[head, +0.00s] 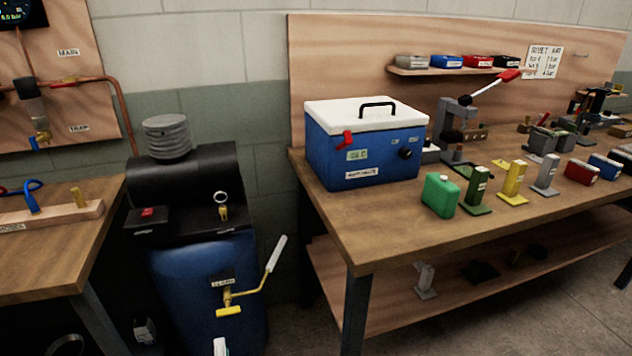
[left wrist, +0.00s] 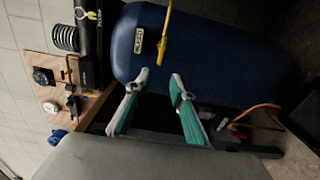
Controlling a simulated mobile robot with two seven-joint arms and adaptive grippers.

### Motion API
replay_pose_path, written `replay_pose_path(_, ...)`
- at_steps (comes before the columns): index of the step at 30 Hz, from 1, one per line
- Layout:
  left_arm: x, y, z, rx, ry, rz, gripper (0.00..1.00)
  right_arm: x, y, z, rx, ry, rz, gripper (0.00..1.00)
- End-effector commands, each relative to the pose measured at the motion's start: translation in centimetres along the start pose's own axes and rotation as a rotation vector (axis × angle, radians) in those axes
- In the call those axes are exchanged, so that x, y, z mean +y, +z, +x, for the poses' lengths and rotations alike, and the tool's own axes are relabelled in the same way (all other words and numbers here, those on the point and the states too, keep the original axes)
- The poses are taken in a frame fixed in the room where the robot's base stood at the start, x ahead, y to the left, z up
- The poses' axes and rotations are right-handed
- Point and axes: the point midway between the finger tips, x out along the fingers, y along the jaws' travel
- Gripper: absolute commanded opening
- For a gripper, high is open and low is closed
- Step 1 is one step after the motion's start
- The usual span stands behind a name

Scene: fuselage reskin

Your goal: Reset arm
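My left gripper (left wrist: 160,80) is open and empty in the left wrist view, its two pale fingers with teal pads spread apart. The blue tank (left wrist: 210,55) is beyond the fingertips, with a yellow lever (left wrist: 165,38) hanging near its label. The gap between fingers and lever is hard to judge. In the head view the tank (head: 185,290) stands under a black cylinder, and its yellow lever (head: 252,288) has a white grip angled up to the right. My right gripper is not in view.
A wooden workbench (head: 370,235) at right holds a blue cooler box (head: 365,150), a green can (head: 440,195), several small blocks and a press with a red-tipped lever (head: 490,88). Another table (head: 50,255) stands at left. Floor shows between tank and workbench.

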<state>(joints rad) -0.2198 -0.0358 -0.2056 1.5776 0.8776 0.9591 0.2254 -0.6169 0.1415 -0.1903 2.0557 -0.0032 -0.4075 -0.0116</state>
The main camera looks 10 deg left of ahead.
Motion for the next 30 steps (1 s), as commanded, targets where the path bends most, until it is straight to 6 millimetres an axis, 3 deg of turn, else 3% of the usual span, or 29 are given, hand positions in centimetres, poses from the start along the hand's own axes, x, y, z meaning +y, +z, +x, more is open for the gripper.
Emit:
replay_pose_path(4, 1.4, 1.2, -0.4, -0.075, 0.025, 0.079, 0.24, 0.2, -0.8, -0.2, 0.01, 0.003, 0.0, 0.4)
replay_pose_path(8, 3.9, 4.5, -2.4, -0.271, 0.084, 0.31, 0.24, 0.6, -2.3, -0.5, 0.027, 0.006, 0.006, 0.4)
replay_pose_path(11, 4.8, 7.3, -5.4, -0.464, 0.138, 0.573, 0.24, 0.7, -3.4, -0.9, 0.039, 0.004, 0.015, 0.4)
replay_pose_path(15, 3.8, 9.2, -10.4, -0.712, 0.195, 0.97, 0.24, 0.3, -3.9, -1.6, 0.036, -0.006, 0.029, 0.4)
replay_pose_path(21, 0.3, 7.1, -16.2, -0.975, 0.226, 1.491, 0.24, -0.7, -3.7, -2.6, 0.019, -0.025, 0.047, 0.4)
replay_pose_path(25, -1.1, 4.9, -18.0, -1.064, 0.224, 1.706, 0.24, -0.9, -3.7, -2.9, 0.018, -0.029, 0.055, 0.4)
replay_pose_path(30, -1.8, 3.6, -18.7, -1.104, 0.218, 1.808, 0.24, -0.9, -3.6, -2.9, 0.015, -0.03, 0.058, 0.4)
